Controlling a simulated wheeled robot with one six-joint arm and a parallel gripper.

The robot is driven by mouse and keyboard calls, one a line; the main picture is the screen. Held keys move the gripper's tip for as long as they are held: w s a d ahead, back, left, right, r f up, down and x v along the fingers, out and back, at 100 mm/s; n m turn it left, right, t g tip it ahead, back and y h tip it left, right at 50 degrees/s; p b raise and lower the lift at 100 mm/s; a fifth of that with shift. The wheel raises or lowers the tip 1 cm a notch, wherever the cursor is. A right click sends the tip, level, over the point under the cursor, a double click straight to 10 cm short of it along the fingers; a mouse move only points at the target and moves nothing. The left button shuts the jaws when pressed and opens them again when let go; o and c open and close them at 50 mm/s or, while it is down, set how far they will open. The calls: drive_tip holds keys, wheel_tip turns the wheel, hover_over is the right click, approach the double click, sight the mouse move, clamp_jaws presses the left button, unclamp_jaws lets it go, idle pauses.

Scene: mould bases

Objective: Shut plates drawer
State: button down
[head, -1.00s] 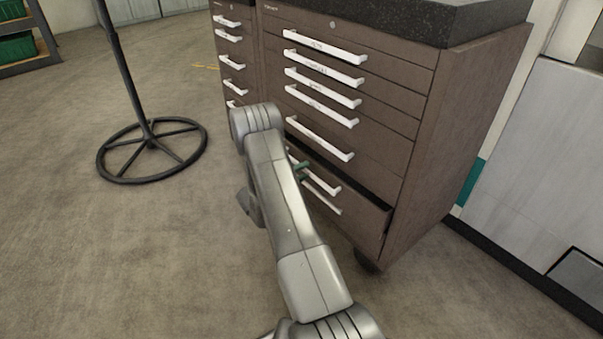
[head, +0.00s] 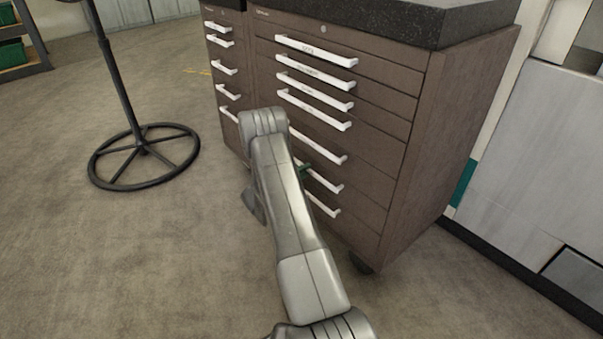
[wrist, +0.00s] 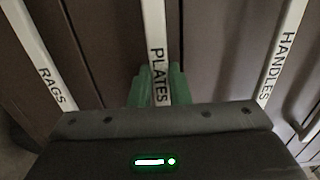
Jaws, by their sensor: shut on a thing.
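The plates drawer (head: 345,166) is in the lower part of the brown cabinet. Its front looks flush with the cabinet face. Its white handle, labelled PLATES (wrist: 156,40), runs up the middle of the wrist view; it also shows in the head view (head: 327,181), partly behind my arm. My gripper (wrist: 159,82) has its green fingers on both sides of this handle and is shut on it. In the head view, a bit of green finger shows beside my arm, and the rest is hidden.
The RAGS handle (wrist: 40,62) and HANDLES handle (wrist: 283,50) lie on either side in the wrist view. A black stand with a round base (head: 142,158) is on the floor at left. A grey wall unit (head: 540,160) is at right. The floor between stand and cabinet is clear.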

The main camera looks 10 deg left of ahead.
drive_tip(key=c, duration=1.4)
unclamp_jaws()
drive_tip(key=shift+w+d, duration=0.15)
drive_tip(key=shift+w, duration=0.05)
drive_tip(key=shift+o, duration=0.2)
drive_tip(key=p+v, duration=0.3)
drive_tip(key=v, duration=1)
drive_tip(key=shift+s+a, duration=0.25)
drive_tip(key=shift+s, duration=0.05)
drive_tip(key=b+x, duration=0.2)
drive_tip(key=x, duration=0.9)
drive_tip(key=shift+b, duration=0.4)
drive_tip(key=shift+w+d, duration=0.1)
drive_tip(key=shift+w, duration=0.05)
